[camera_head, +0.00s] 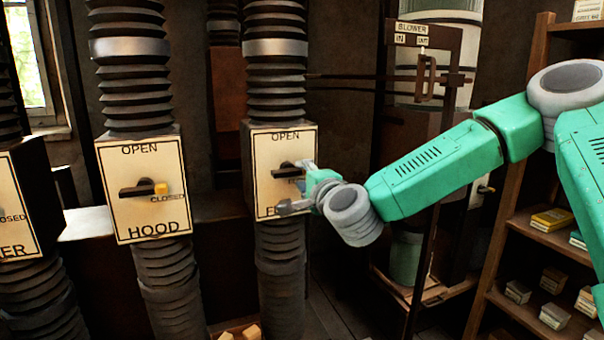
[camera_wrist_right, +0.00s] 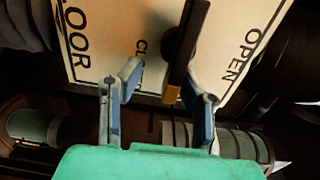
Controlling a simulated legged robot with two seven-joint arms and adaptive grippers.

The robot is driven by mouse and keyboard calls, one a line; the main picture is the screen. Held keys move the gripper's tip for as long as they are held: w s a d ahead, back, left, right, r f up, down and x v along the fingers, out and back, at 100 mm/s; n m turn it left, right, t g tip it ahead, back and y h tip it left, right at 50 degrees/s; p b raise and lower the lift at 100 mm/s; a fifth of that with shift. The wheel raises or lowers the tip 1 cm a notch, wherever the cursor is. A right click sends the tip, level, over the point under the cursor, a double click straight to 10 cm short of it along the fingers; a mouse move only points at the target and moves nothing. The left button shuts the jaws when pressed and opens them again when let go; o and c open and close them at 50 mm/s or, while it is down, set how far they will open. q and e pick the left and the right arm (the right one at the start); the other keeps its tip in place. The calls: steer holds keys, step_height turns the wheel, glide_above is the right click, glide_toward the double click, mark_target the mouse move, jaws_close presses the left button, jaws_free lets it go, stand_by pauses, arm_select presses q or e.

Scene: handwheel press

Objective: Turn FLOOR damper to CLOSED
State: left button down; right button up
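The FLOOR damper box (camera_head: 262,190) is a cream panel in the middle of the head view, with OPEN at its top. Its dark lever (camera_head: 285,173) lies nearly level, its right end hidden by my right gripper (camera_head: 296,187). In the right wrist view the panel (camera_wrist_right: 110,25) appears turned sideways. The lever (camera_wrist_right: 186,40) points its yellow tip (camera_wrist_right: 173,95) toward the panel's right, near the partly hidden CLOSED label (camera_wrist_right: 139,50). My right gripper (camera_wrist_right: 160,82) is open; the yellow tip lies between its fingers, close to one finger. Contact is unclear. My left gripper is out of view.
The HOOD damper box (camera_head: 120,215) stands to the left, its yellow-tipped lever pointing right. Another box (camera_head: 15,200) is cut off at the left edge. A blower linkage (camera_head: 425,75) stands behind my right arm. A wooden shelf (camera_head: 510,230) is at the right.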

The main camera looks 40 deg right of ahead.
steer(key=shift+r, duration=0.3)
steer(key=v, duration=0.7)
steer(key=shift+s, duration=0.2)
steer(key=shift+f, duration=0.15)
steer(key=shift+f, duration=0.1)
steer(key=s+a+f+n+g+y, duration=0.2)
steer(key=a+f+n, duration=0.15)
steer(key=f, duration=0.55)
steer(key=s+a+f+n+g+y+b, duration=0.1)
steer(key=s+a+f+n+g, duration=0.25)
steer(key=f, duration=0.55)
steer(key=s+a+f+n+g+y, duration=0.1)
steer(key=a+f+n+g+y, duration=0.2)
steer(key=f, duration=0.5)
steer(key=s+f+n+g+h, duration=0.1)
steer(key=s+f+n+g, duration=0.3)
steer(key=s+f, duration=0.5)
steer(key=s+f+n+g+h+b, duration=0.1)
steer(key=s+f+n+g, duration=0.3)
steer(key=s, duration=1.1)
step_height(320, 180, down, 6)
steer(key=n, duration=0.3)
steer(key=shift+s+f, duration=0.25)
steer(key=shift+s, duration=0.05)
